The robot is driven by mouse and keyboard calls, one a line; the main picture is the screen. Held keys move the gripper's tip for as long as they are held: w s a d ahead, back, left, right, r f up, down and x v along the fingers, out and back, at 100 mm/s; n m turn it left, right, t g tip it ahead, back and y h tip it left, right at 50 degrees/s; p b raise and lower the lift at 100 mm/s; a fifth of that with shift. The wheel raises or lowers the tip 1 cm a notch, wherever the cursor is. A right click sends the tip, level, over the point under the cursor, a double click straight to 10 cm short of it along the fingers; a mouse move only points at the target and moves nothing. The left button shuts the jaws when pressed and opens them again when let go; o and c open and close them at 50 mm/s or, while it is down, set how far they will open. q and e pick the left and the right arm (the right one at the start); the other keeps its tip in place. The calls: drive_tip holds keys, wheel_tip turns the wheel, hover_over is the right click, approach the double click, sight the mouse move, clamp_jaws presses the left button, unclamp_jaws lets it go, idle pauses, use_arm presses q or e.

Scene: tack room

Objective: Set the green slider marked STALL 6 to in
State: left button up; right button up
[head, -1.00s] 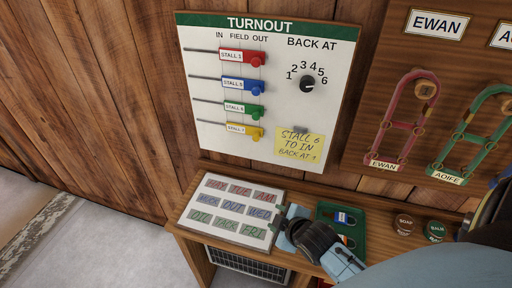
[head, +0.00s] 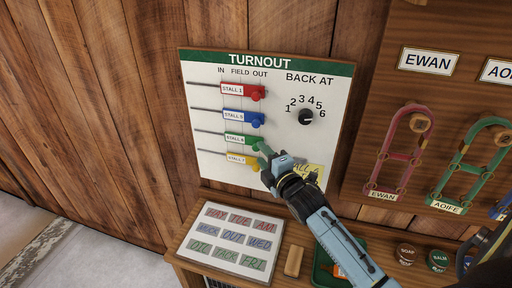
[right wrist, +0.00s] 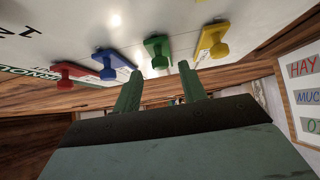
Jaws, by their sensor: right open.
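The green slider marked STALL 6 (head: 235,138) is the third rail on the white TURNOUT board (head: 215,175). Its knob is at the right end, under OUT. My right gripper (head: 263,153) is open in front of the board, just below and right of the green knob, partly hiding the yellow slider's knob. In the right wrist view, the green slider (right wrist: 157,50) is just beyond and between my open fingertips (right wrist: 160,82), with nothing held. I cannot tell whether a finger touches it. My left gripper is not in view.
The red (head: 255,92) and blue (head: 257,119) sliders are above, and the yellow slider (head: 238,158) is just below; all are toward OUT. A black dial (head: 305,117) is to the right. My gripper partly covers a yellow note (head: 314,170). A word board (head: 232,240) lies on the shelf below.

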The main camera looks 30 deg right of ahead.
sight(257, 149)
drive_tip(key=shift+w+d, duration=0.2)
drive_tip(key=shift+w, duration=2.15)
clamp_jaws()
